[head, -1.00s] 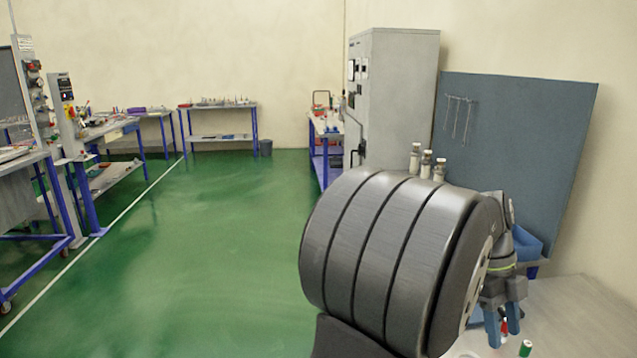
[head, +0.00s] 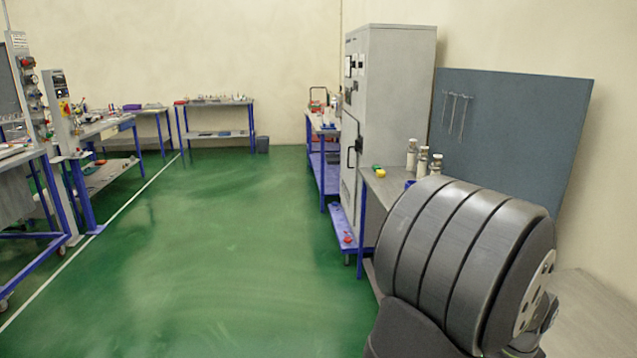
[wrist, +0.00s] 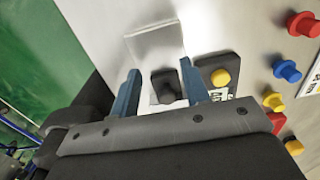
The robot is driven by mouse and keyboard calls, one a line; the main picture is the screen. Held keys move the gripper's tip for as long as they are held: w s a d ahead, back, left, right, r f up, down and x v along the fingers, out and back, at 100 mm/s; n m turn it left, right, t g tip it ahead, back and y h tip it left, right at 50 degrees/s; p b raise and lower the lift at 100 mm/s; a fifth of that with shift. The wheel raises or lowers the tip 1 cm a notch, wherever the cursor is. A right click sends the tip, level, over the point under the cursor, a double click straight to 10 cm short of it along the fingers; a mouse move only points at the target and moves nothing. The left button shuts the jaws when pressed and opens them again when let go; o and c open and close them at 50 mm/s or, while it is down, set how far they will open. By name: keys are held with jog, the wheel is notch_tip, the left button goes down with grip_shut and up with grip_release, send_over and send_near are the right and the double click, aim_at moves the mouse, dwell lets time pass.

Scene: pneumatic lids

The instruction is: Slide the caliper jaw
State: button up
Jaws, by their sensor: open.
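My gripper (wrist: 160,68) is open in the wrist view, with its two blue fingers apart. A dark block (wrist: 167,86) shows between the fingers, and I cannot tell whether they touch it. It sits by a pale, shiny plate (wrist: 155,42) on the light bench top. I cannot tell whether this block is the caliper jaw; no scale or beam of a caliper can be made out. In the head view my own arm hides the gripper and the bench under it.
In the wrist view, a dark box with a yellow button (wrist: 220,77) stands close right of the fingers. Red (wrist: 303,24) and blue (wrist: 287,71) knobs lie further right. In the head view, several white bottles (head: 411,154) stand behind my arm, near a grey cabinet (head: 388,110).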

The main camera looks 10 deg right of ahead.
jog(key=shift+s+f, duration=0.1)
jog(key=shift+f, duration=0.55)
grip_shut()
jog(key=s+r+n+g, duration=0.2)
jog(key=s+r+g, duration=0.3)
jog(key=r, duration=0.7)
jog(key=shift+t+h, duration=0.3)
jog(key=shift+t, duration=0.2)
jog(key=x, duration=0.6)
jog(key=s+x, duration=0.1)
jog(key=x, duration=0.2)
jog(key=shift+d, duration=0.1)
jog(key=shift+w+f, duration=0.2)
jog(key=shift+w, duration=0.35)
jog(key=shift+w+f, duration=0.25)
jog(key=shift+w, duration=0.3)
jog(key=shift+w+a+f, duration=0.1)
jog(key=shift+w, duration=0.35)
jog(key=shift+w+a+f, duration=0.1)
jog(key=shift+w+a, duration=0.05)
jog(key=shift+w, duration=0.3)
